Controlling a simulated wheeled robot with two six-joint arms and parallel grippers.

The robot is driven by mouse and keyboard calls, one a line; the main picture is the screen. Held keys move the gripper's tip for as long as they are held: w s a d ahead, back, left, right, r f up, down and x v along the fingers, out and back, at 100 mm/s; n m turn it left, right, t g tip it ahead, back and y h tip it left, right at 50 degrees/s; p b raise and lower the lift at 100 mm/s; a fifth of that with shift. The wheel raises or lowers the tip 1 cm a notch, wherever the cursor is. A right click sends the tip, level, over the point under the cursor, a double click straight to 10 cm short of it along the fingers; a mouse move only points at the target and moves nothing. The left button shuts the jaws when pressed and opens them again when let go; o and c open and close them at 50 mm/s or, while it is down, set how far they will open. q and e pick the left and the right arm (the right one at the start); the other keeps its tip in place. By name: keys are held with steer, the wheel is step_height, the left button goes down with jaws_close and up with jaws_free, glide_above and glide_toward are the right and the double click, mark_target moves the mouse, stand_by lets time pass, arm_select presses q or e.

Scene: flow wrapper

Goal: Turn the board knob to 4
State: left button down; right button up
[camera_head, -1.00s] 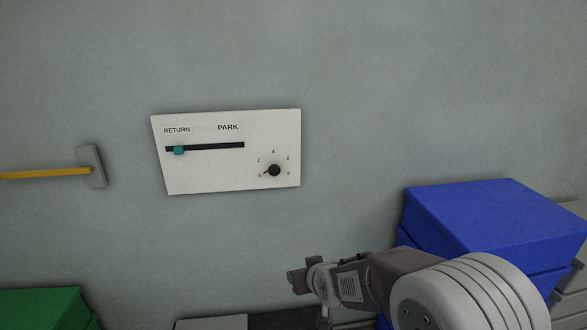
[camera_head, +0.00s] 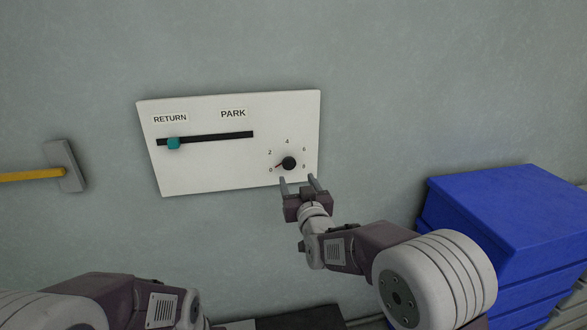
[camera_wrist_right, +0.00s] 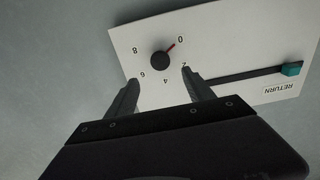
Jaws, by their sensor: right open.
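The white board (camera_head: 205,180) is on the grey wall, with a round black knob (camera_head: 288,163) at its lower right. Marks 0, 2, 4, 6 and 8 ring the knob. In the right wrist view the knob (camera_wrist_right: 160,61) has a red pointer aimed at 0. My right gripper (camera_head: 299,182) is open and empty, with its fingers just below the knob in the head view. In the right wrist view the knob lies beyond and between the two fingertips, which do not grip it. My left arm shows at the bottom left, but its gripper cannot be made out.
A teal slider (camera_head: 173,143) sits at the RETURN end of its slot on the board. A hammer-like tool with a yellow handle (camera_head: 30,175) is on the wall at left. Blue boxes (camera_head: 500,210) are stacked at right, close to my right arm.

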mark_target(289, 164)
steer(key=w, duration=0.2)
steer(key=w+a+p, duration=0.1)
steer(key=w, duration=0.2)
steer(key=w+p, duration=0.1)
steer(key=w, duration=0.2)
steer(key=shift+a, duration=0.3)
steer(key=shift+w+a+f, duration=0.2)
steer(key=shift+w, duration=0.4)
steer(key=shift+c, duration=0.5)
steer(key=shift+s, duration=0.1)
jaws_close()
steer(key=shift+f+m+b, duration=0.15)
steer(key=shift+m+b, duration=0.55)
steer(key=shift+b, duration=0.25)
steer(key=m+b, duration=0.9)
steer(key=m, duration=0.1)
steer(key=shift+m+b, duration=0.35)
steer(key=shift+m, duration=0.05)
steer(key=m+b, duration=0.3)
steer(key=m, duration=0.2)
steer(key=m+b, duration=0.1)
steer(key=m, duration=0.2)
steer(key=shift+m, duration=0.3)
steer(key=shift+r+m+b, duration=0.2)
steer(key=shift+m+b, duration=0.2)
steer(key=shift+m, duration=1.2)
